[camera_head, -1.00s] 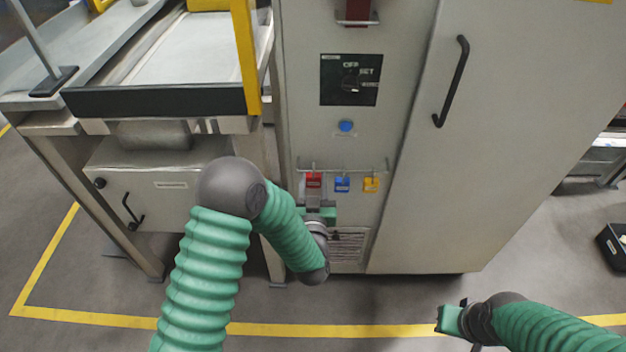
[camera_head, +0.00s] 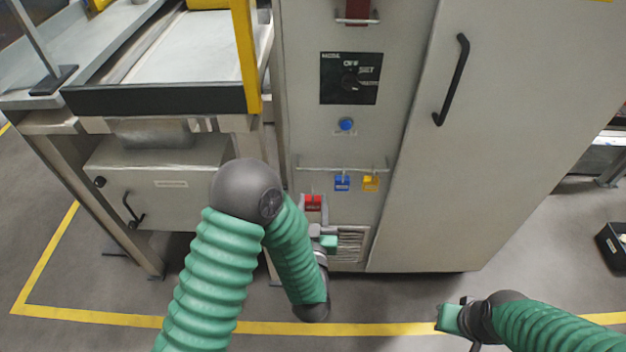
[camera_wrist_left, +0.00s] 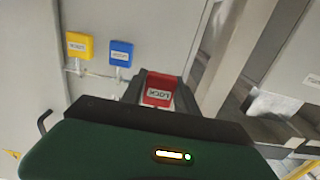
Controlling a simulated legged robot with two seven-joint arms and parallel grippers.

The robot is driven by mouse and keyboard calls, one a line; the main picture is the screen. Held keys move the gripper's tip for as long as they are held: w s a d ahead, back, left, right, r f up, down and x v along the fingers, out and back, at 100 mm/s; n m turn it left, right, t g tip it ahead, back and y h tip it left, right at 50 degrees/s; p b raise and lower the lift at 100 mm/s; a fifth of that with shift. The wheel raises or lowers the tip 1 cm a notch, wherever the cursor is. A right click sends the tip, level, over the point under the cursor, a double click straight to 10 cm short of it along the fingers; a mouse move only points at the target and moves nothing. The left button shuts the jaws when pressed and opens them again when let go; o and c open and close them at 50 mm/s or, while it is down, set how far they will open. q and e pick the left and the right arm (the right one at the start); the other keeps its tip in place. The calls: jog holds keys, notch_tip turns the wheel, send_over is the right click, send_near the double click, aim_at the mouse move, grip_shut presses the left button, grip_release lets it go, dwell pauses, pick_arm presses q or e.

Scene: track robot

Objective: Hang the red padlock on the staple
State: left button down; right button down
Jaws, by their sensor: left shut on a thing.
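The red padlock (camera_head: 313,203) is between the fingers of my left gripper (camera_head: 313,209), in front of the grey cabinet and below the rail. Its shackle points up and looks clear of the rail. The left wrist view shows the padlock's red labelled body (camera_wrist_left: 158,92) between the dark fingers. My left gripper is shut on it. A metal bracket with a red piece (camera_head: 357,12) is at the cabinet's top edge in the head view; I cannot tell whether it is the staple. My right gripper (camera_head: 450,319) is low at the right, away from the cabinet; its opening is unclear.
A blue padlock (camera_head: 342,183) and a yellow padlock (camera_head: 371,183) hang on the rail (camera_head: 330,168). Above are a blue button (camera_head: 346,125) and a black rotary switch panel (camera_head: 350,78). A tall door handle (camera_head: 452,80) is right. A workbench (camera_head: 160,98) stands left.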

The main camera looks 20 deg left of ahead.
aim_at(313, 208)
pick_arm(q)
jog(key=shift+v, duration=2.6)
jog(key=shift+r, duration=0.1)
